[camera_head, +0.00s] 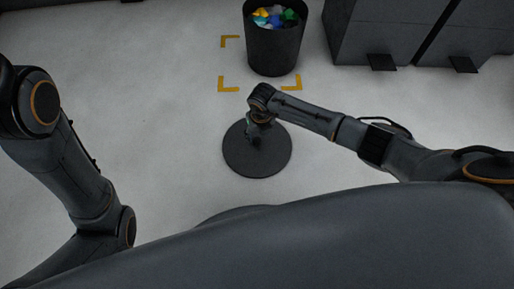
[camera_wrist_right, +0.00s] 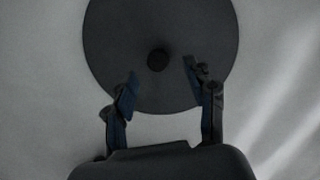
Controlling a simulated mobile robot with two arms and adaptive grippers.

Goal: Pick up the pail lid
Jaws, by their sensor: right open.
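The pail lid (camera_head: 236,158) is a dark round disc lying on the pale floor in front of my body. In the right wrist view, the lid (camera_wrist_right: 120,45) fills the upper middle and has a small round knob (camera_wrist_right: 158,60) at its centre. My right gripper (camera_head: 254,138) is over the lid, pointing down. In the right wrist view, its fingers (camera_wrist_right: 160,82) are open, with blue pads to either side of a gap. The knob shows just beyond the fingertips, between their lines, and is not gripped. My left arm is at the left, its gripper out of view.
A dark pail (camera_head: 274,50) filled with colourful pieces stands behind the lid, inside yellow floor corner marks (camera_head: 229,89). Dark cabinets (camera_head: 385,30) stand at the back right. The floor to the left of the lid is clear.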

